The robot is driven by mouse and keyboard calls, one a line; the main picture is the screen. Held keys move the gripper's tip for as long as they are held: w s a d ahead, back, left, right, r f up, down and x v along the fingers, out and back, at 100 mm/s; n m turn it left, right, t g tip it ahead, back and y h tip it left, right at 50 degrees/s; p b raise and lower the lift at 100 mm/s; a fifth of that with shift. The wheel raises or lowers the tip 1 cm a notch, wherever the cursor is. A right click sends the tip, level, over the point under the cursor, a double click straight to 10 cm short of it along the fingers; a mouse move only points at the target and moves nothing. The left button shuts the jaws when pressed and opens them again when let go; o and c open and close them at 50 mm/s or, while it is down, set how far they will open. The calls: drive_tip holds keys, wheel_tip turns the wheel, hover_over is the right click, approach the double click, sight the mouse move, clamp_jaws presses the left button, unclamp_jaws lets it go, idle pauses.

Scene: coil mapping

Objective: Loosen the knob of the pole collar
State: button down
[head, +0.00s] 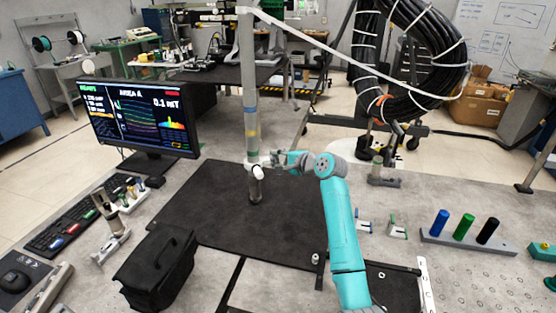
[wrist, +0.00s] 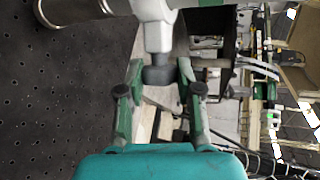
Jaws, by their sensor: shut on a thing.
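A grey pole (head: 249,95) with coloured bands stands upright on the black mat. The white pole collar (head: 252,163) sits low on it, and a short white stub with a dark end (head: 257,171) points from it towards the head camera. In the wrist view the collar's white stem (wrist: 158,36) ends in a dark grey knob (wrist: 159,75). My gripper (wrist: 160,80) is shut on this knob, with a green finger at each side of it. In the head view my gripper (head: 280,159) reaches the collar from the right and hides the knob.
The black mat (head: 200,215) around the pole is mostly clear. A monitor (head: 145,118) stands at left, a black bag (head: 158,268) at front left. Blue, green and black cylinders stand on a holder (head: 470,241) at right. A white tube slopes from the pole's top to a black coil (head: 430,60).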

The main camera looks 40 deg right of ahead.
idle(0.4)
drive_tip(key=c, duration=0.7)
unclamp_jaws()
drive_tip(key=shift+c, duration=0.2)
drive_tip(key=shift+s, duration=0.1)
drive_tip(key=v, duration=1.1)
drive_tip(key=shift+s, duration=0.4)
